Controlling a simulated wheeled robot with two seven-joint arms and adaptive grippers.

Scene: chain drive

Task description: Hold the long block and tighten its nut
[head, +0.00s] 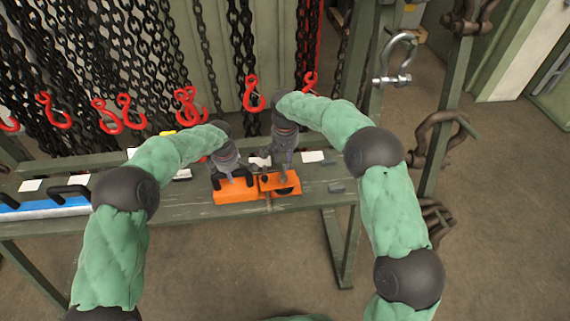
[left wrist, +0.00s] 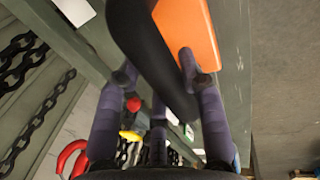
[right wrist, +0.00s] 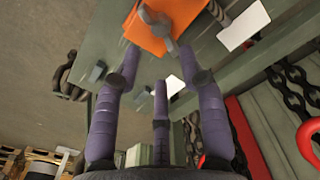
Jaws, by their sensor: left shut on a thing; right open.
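An orange block (head: 236,194) with a black handle lies on the green bench, with a second orange piece (head: 266,181) right beside it. My left gripper (head: 232,173) is shut on the black handle; the left wrist view shows this handle (left wrist: 150,45) between the fingers, next to the orange block (left wrist: 187,25). My right gripper (head: 281,168) is open above the right orange piece. In the right wrist view a grey metal winged part (right wrist: 157,24), possibly the nut, stands at the orange piece (right wrist: 145,40), between and beyond the open fingertips. Its contact with the fingers is unclear.
The bench (head: 325,194) has a blue-and-white piece with a black handle (head: 70,190) at left. White cards (head: 313,156) lie along its back. Chains with red hooks (head: 254,94) hang behind. A small grey part (head: 337,188) lies right of the orange pieces.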

